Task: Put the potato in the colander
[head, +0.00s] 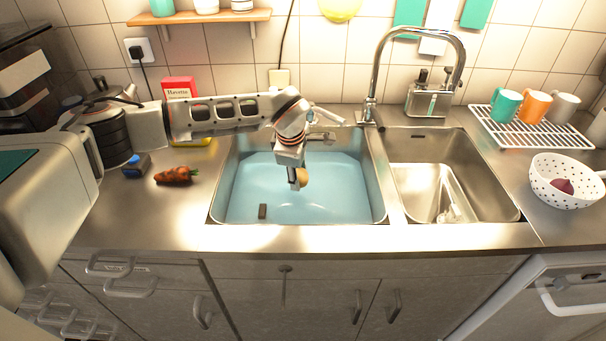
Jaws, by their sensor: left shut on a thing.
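The potato (302,175) is a small tan lump at the fingers of my left gripper (296,181). My left gripper is shut on it and holds it over the left sink basin, which has a blue bottom. Part of the potato is hidden by the fingers. The colander (550,193) is white with dark dots and stands on the counter at the far right, well apart from my gripper. A dark red onion-like thing (563,186) lies in it. My right gripper is not in view.
The left basin (240,205) holds a small dark block (262,211). A tall tap (372,85) rises behind the right basin (470,170). A drying rack (530,135) with several mugs stands behind the colander. A carrot-like thing (176,175) lies on the left counter.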

